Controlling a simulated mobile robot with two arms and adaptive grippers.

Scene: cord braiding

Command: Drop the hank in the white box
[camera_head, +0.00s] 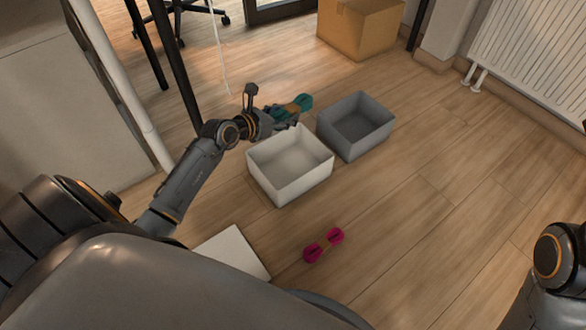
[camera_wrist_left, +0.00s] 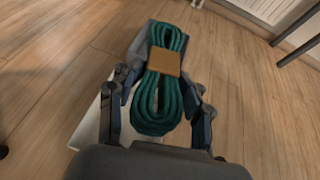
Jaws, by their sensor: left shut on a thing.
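A teal hank (camera_head: 303,103) with a tan band is held in my left gripper (camera_head: 281,113), above the far rim of the white box. It also shows in the left wrist view (camera_wrist_left: 158,105), between the two fingers of the left gripper (camera_wrist_left: 155,100). The left gripper is shut on it. The white box (camera_head: 290,180) stands open on the floor and looks empty inside. In the left wrist view the white box (camera_wrist_left: 88,128) shows partly, behind the gripper. A pink hank (camera_head: 324,245) with an orange band lies on the floor. My right gripper is out of view.
A grey open box (camera_head: 364,142) stands right of the white box and looks empty. A white flat panel (camera_head: 232,252) lies near my base. A cardboard box (camera_head: 360,27) and a radiator (camera_head: 535,50) are farther back. The floor at right is clear.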

